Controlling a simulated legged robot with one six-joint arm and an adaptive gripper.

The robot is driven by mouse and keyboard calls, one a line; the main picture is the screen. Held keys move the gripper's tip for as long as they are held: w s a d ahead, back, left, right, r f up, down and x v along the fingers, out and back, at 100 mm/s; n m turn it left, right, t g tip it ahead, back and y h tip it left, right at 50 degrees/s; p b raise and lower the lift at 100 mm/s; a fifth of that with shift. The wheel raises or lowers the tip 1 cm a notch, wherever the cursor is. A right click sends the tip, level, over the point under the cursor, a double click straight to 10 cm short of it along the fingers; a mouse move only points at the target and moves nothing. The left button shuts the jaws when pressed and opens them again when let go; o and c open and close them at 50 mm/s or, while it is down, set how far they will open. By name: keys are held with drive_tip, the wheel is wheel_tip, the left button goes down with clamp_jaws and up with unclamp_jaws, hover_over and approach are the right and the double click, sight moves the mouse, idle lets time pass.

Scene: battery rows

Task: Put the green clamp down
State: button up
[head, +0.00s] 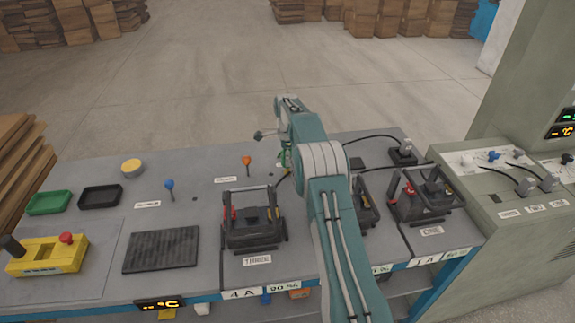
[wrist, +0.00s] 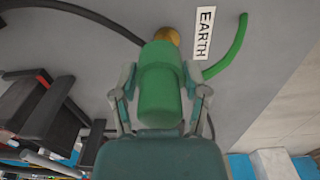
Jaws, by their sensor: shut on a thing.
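The green clamp (wrist: 160,92) is between the two fingers of my gripper (wrist: 161,100) in the wrist view, which is shut on it. Its far end overlaps a round brass-coloured piece (wrist: 167,35) by the EARTH label (wrist: 205,33); I cannot tell whether they touch. A green cable (wrist: 232,50) curves to the right of the label. In the head view a small bit of green clamp (head: 284,159) shows beside my arm, over the middle of the bench. My arm hides most of the gripper there.
The grey bench (head: 200,215) carries battery trays, one labelled THREE (head: 253,220) and others to the right of my arm. A blue knob (head: 169,186) and an orange knob (head: 246,161) stand up left of the gripper. Black cables lie nearby.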

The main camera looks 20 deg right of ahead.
drive_tip(key=shift+w+d+f, duration=0.25)
drive_tip(key=shift+w+f, duration=0.15)
drive_tip(key=shift+f, duration=1.7)
drive_tip(key=o, duration=1.2)
drive_tip(key=shift+c, duration=0.2)
